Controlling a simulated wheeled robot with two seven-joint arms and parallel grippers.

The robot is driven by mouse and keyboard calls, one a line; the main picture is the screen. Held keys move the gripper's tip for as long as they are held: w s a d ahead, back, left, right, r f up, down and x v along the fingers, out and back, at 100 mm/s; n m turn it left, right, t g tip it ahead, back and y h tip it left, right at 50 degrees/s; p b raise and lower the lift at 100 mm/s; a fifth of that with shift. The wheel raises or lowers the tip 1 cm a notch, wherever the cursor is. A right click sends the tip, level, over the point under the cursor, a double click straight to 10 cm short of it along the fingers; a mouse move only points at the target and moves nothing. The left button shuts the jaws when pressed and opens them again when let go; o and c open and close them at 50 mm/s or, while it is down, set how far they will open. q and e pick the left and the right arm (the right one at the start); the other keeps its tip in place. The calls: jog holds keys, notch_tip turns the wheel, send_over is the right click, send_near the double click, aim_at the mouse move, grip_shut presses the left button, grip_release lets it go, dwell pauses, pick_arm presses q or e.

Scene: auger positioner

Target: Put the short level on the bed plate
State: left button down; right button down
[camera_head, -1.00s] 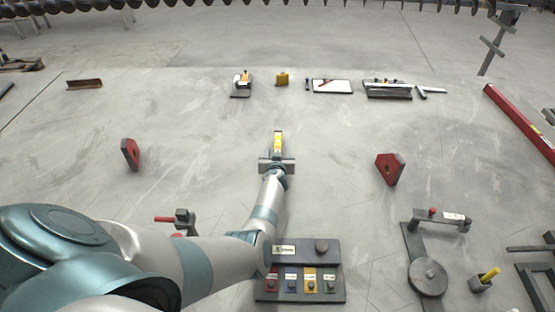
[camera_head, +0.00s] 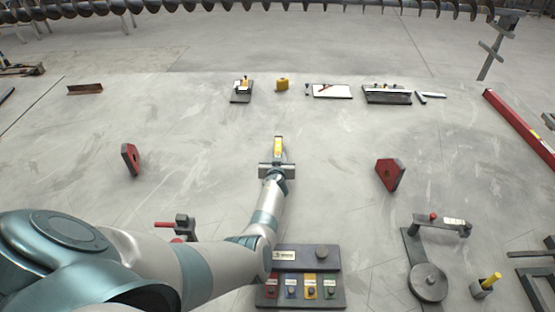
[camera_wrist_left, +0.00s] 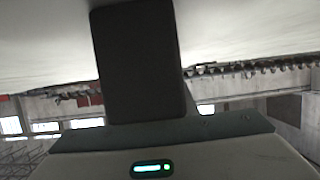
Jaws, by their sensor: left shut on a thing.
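My left gripper (camera_head: 277,168) reaches in over the middle of the broad grey plate surface (camera_head: 330,200), which I take to be the bed plate. It is shut on a small yellow-and-grey bar, which I take to be the short level (camera_head: 278,147). The level points away from me beyond the fingers. Whether it touches the plate or hangs above it I cannot tell. In the left wrist view a dark block (camera_wrist_left: 138,60) fills the upper middle, and I cannot tell whether it is a finger or the held thing. My right gripper is not in view.
Red magnet-like blocks stand left (camera_head: 130,159) and right (camera_head: 389,174) of the gripper. A button panel (camera_head: 305,258) lies near the front. Several tools and a white sheet (camera_head: 332,91) line the far edge. The plate around the level is clear.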

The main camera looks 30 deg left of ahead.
aim_at(277, 156)
pick_arm(q)
jog(key=shift+r, duration=0.2)
jog(key=shift+r+p, duration=0.55)
jog(key=shift+p, duration=0.05)
notch_tip(277, 156, up, 3)
jog(key=p, duration=0.2)
jog(key=shift+r+p, duration=0.15)
jog(key=shift+p, duration=0.25)
jog(key=d+r, duration=0.6)
jog(key=d, duration=0.5)
jog(key=shift+d+r+b, duration=0.15)
jog(key=shift+d+b, duration=0.15)
jog(key=shift+d, duration=0.05)
jog(key=shift+w, duration=0.1)
